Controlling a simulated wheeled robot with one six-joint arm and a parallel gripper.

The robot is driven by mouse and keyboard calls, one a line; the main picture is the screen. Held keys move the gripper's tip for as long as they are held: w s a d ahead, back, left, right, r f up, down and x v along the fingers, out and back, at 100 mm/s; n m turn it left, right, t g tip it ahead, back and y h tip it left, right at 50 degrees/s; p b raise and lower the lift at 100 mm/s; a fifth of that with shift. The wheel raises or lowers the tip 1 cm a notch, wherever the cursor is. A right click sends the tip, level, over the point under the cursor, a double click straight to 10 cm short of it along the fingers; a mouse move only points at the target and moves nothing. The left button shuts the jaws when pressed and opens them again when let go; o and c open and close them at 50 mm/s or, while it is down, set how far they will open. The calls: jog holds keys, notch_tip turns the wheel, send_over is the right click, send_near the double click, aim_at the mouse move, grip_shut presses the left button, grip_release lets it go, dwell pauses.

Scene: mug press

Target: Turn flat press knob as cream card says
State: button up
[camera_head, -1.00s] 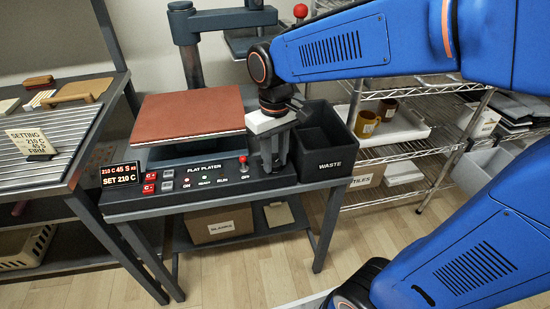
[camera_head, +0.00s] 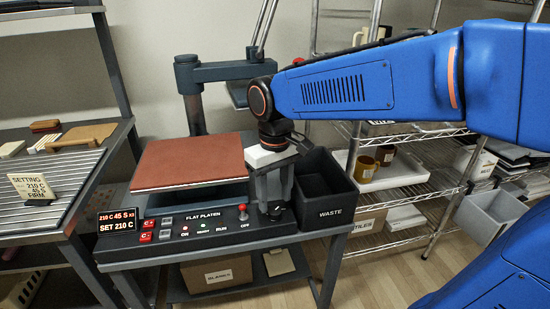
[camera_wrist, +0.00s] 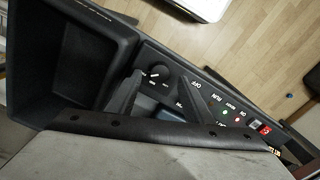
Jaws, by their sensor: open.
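The cream card (camera_head: 34,188) stands on the ribbed bench at left and reads "SETTING 210 C 45 S FIRM". The flat press (camera_head: 200,222) has a front panel labelled "FLAT PLATEN". Its black round knob (camera_head: 276,211) is at the panel's right end, and it shows in the wrist view (camera_wrist: 153,76) with white marks on and around it. My gripper (camera_head: 270,203) points down over the knob, open. In the wrist view its two fingers (camera_wrist: 157,88) are apart, one on each side of the knob's near edge. Contact cannot be told.
A display (camera_head: 119,221) reads "210 C 45 S x3, SET 210 C". A black WASTE bin (camera_head: 328,200) is close at right. The press's red-brown pad (camera_head: 190,161) lies behind left.

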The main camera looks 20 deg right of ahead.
aim_at(275, 211)
notch_tip(275, 211, up, 14)
jog(key=shift+f, duration=0.15)
dwell(0.4)
jog(key=s+d+f+m+t, duration=0.3)
jog(key=s+d+f, duration=0.9)
jog(key=f, duration=0.4)
jog(key=shift+s+d+f+m+t, duration=0.3)
jog(key=shift+s+t, duration=0.1)
jog(key=shift+t, duration=0.5)
